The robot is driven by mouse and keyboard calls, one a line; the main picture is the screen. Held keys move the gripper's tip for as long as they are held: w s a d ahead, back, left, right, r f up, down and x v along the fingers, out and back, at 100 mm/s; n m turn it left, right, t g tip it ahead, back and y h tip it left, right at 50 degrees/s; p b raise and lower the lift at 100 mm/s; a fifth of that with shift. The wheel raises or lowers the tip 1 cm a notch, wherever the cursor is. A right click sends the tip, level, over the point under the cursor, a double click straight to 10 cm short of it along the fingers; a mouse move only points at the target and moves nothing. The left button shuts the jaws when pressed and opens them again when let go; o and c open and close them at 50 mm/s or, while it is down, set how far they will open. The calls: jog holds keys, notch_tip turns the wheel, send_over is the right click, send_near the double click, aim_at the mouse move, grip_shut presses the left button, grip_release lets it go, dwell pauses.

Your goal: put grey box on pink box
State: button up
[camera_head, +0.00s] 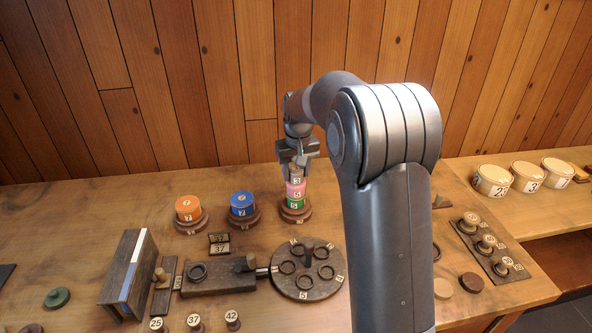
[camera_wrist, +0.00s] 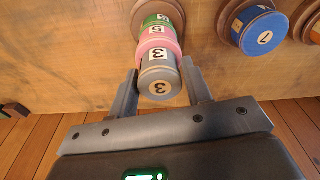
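The grey box (camera_wrist: 159,76) is a small round drum numbered 3. It sits on top of the pink box (camera_wrist: 157,43), a slightly wider drum, and appears to touch it. The green box (camera_wrist: 157,21) is under the pink one, on a round brown wooden base (camera_head: 295,212). In the head view the stack shows as grey (camera_head: 296,179), pink (camera_head: 296,191) and green (camera_head: 295,203). My gripper (camera_wrist: 160,68) points down at the stack, one finger on each side of the grey box. Small gaps show between fingers and box, so it looks open.
A blue drum (camera_head: 242,204) and an orange drum (camera_head: 188,208) stand on wooden bases left of the stack. A round dark tray (camera_head: 305,290) with rings lies in front. Cream tubs (camera_head: 491,181) stand at the right. The wooden wall is behind.

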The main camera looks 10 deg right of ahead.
aim_at(297, 171)
jog(key=shift+o, duration=1.4)
notch_tip(297, 171, up, 11)
jog(key=s, duration=0.1)
jog(key=s+d+r+t, duration=0.1)
jog(key=s+r, duration=0.1)
jog(key=s, duration=0.3)
jog(key=s+d+r, duration=0.1)
jog(key=s+r, duration=0.2)
jog(key=s, duration=0.1)
jog(key=s+d+f+m+t, duration=0.1)
jog(key=s+f, duration=0.2)
jog(key=s, duration=1)
jog(key=s+d+f+m+t, duration=0.1)
jog(key=s+f+t, duration=0.1)
jog(key=s, duration=1.2)
jog(key=shift+f, duration=0.8)
